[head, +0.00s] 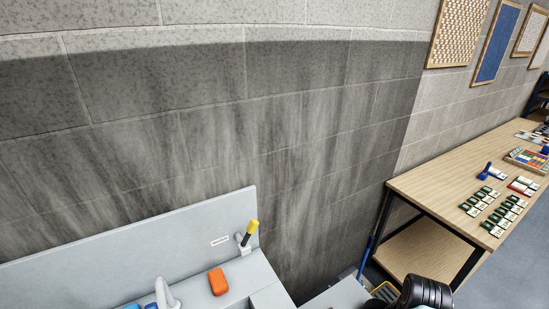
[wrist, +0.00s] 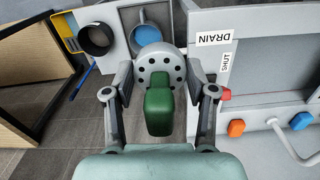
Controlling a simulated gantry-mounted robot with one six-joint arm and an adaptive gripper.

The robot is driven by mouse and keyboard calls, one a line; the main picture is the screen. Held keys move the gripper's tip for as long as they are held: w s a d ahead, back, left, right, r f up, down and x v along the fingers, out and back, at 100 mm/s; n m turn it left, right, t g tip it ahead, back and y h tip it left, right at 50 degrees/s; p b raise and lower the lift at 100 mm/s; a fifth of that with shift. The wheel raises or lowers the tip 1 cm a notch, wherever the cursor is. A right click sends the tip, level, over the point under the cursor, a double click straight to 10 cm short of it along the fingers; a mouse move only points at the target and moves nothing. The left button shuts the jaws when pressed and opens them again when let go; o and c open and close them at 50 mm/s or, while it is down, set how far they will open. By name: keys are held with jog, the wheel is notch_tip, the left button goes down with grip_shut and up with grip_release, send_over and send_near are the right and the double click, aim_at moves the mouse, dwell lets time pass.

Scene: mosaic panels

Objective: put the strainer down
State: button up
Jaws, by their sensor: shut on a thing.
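The strainer shows in the wrist view as a grey round disc with dark holes (wrist: 158,66) and a green handle (wrist: 158,110). My gripper (wrist: 160,82) is shut on it, with one finger on each side. The strainer is held above a grey surface, and its disc covers part of what lies behind. Whether it touches anything below is hard to tell. Neither the gripper nor the strainer can be made out in the head view.
Behind the strainer is a round blue-grey opening (wrist: 146,34), beside a black pipe mouth (wrist: 96,38). At right are a basin labelled DRAIN and SHUT, a red knob (wrist: 224,94), an orange block (wrist: 236,128) and a blue one (wrist: 300,120). A wooden table (head: 440,190) stands right.

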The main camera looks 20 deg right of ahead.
jog(key=w+a+r+p, duration=0.2)
jog(key=w+a, duration=0.3)
jog(key=a, duration=0.7)
jog(key=w+a+r+m+p, duration=0.1)
jog(key=w+a+r+p, duration=0.2)
jog(key=a, duration=0.8)
jog(key=w+a+r+p, duration=0.3)
jog(key=w+a+r, duration=0.3)
jog(key=a, duration=0.6)
jog(key=shift+w+a+m, duration=0.3)
jog(key=shift+w, duration=0.65)
jog(key=shift+r, duration=0.1)
